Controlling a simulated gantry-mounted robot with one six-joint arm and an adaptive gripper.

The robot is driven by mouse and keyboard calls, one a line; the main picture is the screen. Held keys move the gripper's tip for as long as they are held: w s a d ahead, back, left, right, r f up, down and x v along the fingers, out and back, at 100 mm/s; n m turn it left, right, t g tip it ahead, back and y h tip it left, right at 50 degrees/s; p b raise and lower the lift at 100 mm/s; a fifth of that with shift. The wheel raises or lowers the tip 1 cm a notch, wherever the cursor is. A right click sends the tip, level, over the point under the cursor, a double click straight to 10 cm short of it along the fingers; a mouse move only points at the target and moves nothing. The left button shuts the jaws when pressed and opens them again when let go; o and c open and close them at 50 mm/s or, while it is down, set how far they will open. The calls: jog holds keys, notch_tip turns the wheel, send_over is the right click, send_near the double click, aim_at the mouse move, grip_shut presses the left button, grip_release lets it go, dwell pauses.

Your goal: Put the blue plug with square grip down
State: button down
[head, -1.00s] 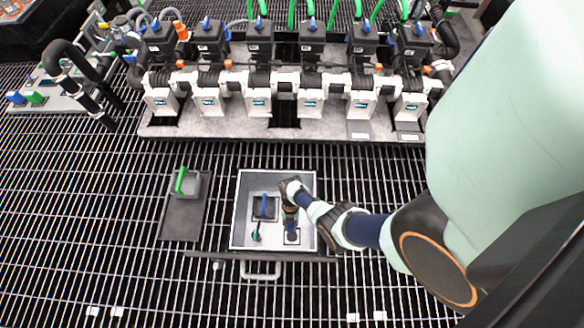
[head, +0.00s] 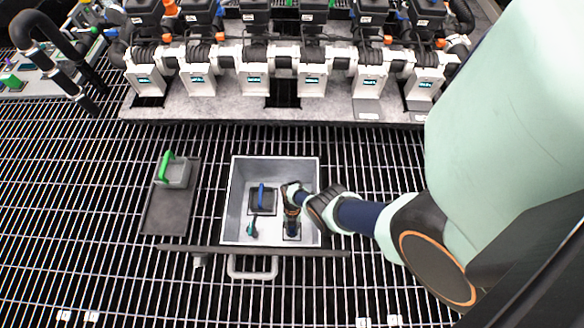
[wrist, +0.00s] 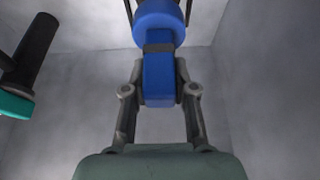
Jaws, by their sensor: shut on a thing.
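My gripper (head: 292,218) reaches down into the grey tote (head: 234,200) on its right side, in the head view. In the wrist view it (wrist: 160,95) is shut on the square grip of the blue plug (wrist: 158,28), with one finger on each side. A round blue collar shows beyond the fingertips. In the head view a bit of the blue plug (head: 292,228) shows below the gripper, over a dark square with a pale border on the tote floor. I cannot tell whether the plug touches the floor.
Left of my gripper, a dark block with a blue handle (head: 261,197) and a dark piece with a teal end (head: 252,228) stand in the tote. A dark plate with a green-handled grey box (head: 173,172) lies left. The manifold (head: 280,70) is behind.

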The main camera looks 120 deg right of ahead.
aim_at(292, 231)
notch_tip(292, 231, down, 5)
jog(key=b, duration=0.4)
jog(key=shift+r, duration=0.45)
jog(key=shift+f, duration=0.25)
jog(key=c, duration=0.9)
grip_release()
jog(key=shift+r, duration=0.1)
jog(key=shift+c, duration=0.2)
jog(key=p+v, duration=0.8)
jog(key=v, duration=0.4)
jog(key=shift+r, duration=0.2)
jog(key=shift+w, duration=0.1)
